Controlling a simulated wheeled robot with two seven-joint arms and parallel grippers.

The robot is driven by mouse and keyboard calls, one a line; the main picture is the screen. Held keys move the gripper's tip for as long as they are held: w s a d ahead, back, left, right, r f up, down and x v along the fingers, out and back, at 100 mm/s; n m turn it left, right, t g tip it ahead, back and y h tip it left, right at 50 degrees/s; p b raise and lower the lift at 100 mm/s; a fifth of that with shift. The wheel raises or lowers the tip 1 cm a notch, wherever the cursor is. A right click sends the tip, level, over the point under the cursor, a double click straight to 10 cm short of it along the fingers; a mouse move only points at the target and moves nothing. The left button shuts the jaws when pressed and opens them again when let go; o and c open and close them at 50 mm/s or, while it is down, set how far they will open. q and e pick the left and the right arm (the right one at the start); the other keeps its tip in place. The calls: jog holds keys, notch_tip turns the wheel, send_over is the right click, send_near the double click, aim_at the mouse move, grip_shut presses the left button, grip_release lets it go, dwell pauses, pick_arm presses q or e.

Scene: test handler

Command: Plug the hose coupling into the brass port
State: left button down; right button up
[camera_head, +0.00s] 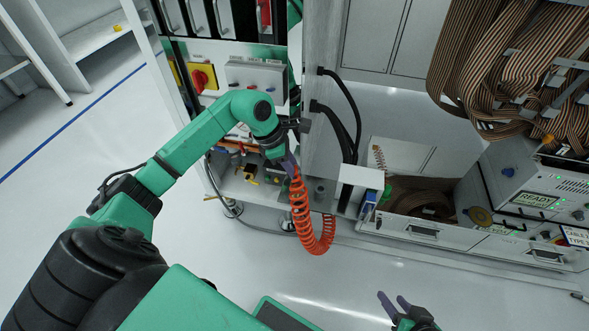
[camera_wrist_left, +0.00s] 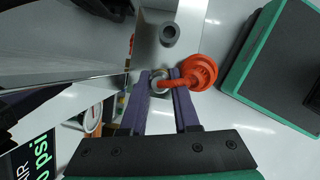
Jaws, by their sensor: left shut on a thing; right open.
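My left gripper (camera_head: 289,163) is in front of the cabinet's lower shelf, its purple fingers pointing down. In the left wrist view the fingers (camera_wrist_left: 166,78) are shut on the hose coupling (camera_wrist_left: 158,82), a small metal end. The orange coiled hose (camera_head: 312,222) hangs from it in a loop; its coils also show in the left wrist view (camera_wrist_left: 201,72). I cannot make out the brass port for certain; the coupling's front end is partly hidden by the hose and fingers. My right gripper (camera_head: 392,297) is open and empty, low over the floor.
A grey round fitting (camera_wrist_left: 170,33) lies just beyond the fingertips. The lower shelf (camera_head: 240,187) holds small parts and tools. A panel with a red and yellow switch (camera_head: 202,78) is above. A white bench with drawers (camera_head: 410,230) stands right. The front floor is clear.

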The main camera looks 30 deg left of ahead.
pick_arm(q)
jog(key=shift+f+b, duration=0.9)
jog(key=shift+f, duration=0.35)
jog(key=c, duration=0.6)
grip_release()
jog(key=shift+r, duration=0.1)
jog(key=p+v, duration=0.3)
jog(key=v, duration=1.1)
jog(key=shift+r, duration=0.2)
